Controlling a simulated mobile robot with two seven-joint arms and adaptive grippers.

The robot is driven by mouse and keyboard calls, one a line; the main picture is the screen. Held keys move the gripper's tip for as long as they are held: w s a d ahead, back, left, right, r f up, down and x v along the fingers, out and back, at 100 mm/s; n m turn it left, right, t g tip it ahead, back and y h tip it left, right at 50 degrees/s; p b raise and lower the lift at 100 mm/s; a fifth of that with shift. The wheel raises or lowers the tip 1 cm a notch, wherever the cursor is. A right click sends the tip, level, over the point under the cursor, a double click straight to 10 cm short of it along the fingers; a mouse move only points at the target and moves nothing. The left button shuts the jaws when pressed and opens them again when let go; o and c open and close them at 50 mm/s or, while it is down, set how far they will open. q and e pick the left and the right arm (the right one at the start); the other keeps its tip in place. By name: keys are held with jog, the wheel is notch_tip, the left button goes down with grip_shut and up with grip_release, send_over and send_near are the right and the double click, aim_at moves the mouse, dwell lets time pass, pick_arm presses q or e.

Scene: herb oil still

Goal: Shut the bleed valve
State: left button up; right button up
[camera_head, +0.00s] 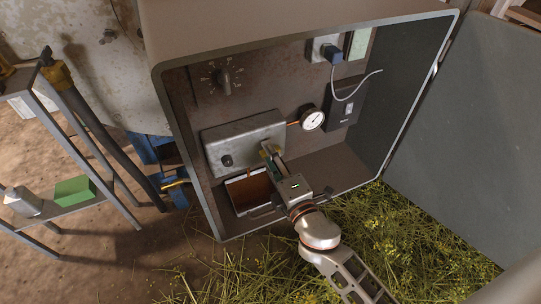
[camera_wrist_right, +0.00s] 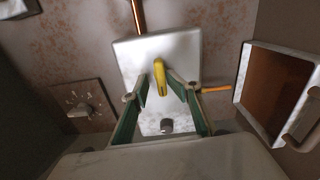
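A yellow lever (camera_wrist_right: 160,77), seemingly the bleed valve's handle, stands on the face of a grey metal block (camera_wrist_right: 189,49). In the wrist view it points down the picture, toward a small dark knob (camera_wrist_right: 167,125) on the same block. My right gripper (camera_wrist_right: 159,88) is open, with one green-padded finger on each side of the lever and visible gaps. In the head view, my right gripper (camera_head: 267,150) reaches the lower right part of the block (camera_head: 240,134) and mostly hides the lever. My left gripper is not in view.
The block sits in an open cabinet (camera_head: 300,18) with a gauge (camera_head: 312,119), a rotary dial (camera_head: 226,81) and a dark box (camera_head: 345,101) with a pale cable. An open-topped tray (camera_head: 239,177) lies close below the block. The cabinet's door (camera_head: 470,130) stands open at right.

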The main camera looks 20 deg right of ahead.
jog(key=shift+r, duration=0.1)
jog(key=s, duration=1.2)
jog(key=shift+d, duration=0.2)
dwell(0.3)
